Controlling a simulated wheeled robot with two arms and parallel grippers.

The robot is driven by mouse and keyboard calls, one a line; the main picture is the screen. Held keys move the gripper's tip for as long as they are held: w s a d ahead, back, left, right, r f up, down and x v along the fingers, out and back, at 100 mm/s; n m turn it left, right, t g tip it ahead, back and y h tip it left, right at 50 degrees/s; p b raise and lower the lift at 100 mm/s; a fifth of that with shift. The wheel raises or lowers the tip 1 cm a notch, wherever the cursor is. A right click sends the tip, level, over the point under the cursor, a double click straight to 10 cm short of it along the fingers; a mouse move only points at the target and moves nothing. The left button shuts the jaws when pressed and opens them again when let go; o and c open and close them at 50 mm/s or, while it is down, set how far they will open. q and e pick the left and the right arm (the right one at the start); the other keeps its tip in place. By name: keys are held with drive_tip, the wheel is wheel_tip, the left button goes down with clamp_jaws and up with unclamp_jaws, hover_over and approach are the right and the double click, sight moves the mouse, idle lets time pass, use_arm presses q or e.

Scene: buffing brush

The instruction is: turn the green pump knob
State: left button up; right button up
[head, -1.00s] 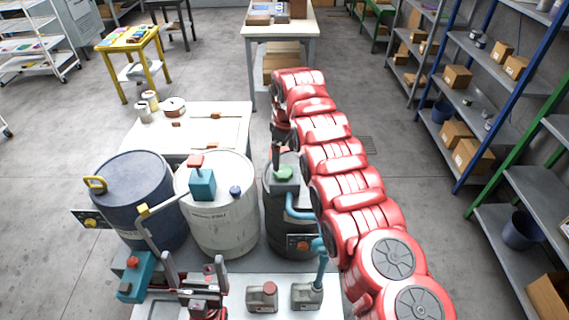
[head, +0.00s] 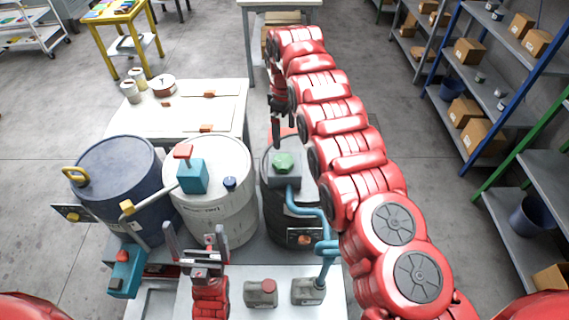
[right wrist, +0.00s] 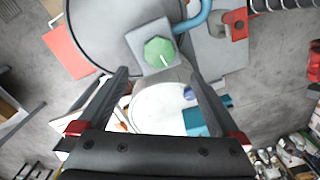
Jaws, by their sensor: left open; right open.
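The green pump knob (head: 284,162) sits on a grey pump block on top of the dark drum (head: 272,205). A blue pipe (head: 312,212) runs from the block. My right gripper (head: 277,138) is open and empty, pointing down, just behind and above the knob in the head view. In the right wrist view the knob (right wrist: 160,52) shows beyond the fingertips of my right gripper (right wrist: 158,74), lined up between them, with a pale mark on its face. I see no contact. My left gripper (head: 195,238) is open and empty in front of the white drum.
A white drum (head: 226,208) with a teal pump (head: 193,176) and a blue drum (head: 108,180) stand left of the dark drum. A white table (head: 220,105) lies behind the drums; shelves stand right.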

sight(285, 161)
wheel_tip(285, 161, down, 10)
drive_tip(key=b, duration=0.8)
drive_tip(key=shift+b, duration=0.3)
drive_tip(key=shift+w+f+p, duration=0.15)
drive_tip(key=shift+f+p, duration=0.75)
drive_tip(key=shift+p, duration=0.25)
drive_tip(key=shift+f, duration=0.25)
drive_tip(key=shift+c, duration=0.2)
